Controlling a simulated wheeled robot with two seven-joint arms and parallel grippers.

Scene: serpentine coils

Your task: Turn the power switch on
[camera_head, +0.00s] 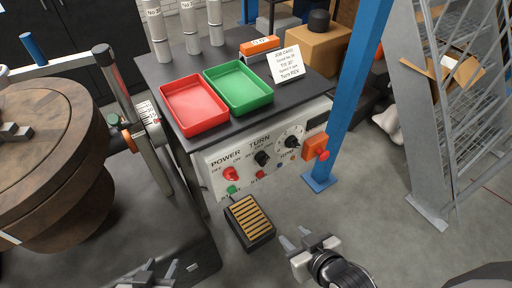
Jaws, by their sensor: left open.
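The power switch (231,174) is a red knob on the white front panel (213,187) of the machine, below the word POWER, with OFF marked to its left and ON to its upper right. Its exact pointing direction is too small to tell. My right gripper (296,241) is open and empty above the floor, to the lower right of the panel and apart from it. My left gripper (160,268) is at the bottom edge, partly cut off, open, well below the switch.
The panel also has a black TURN knob (262,158), a dial (291,141), and green (232,189) and red buttons. A slatted foot pedal (249,222) stands on the floor before it. A blue post (350,95) stands at right, a round wooden turntable (55,170) at left.

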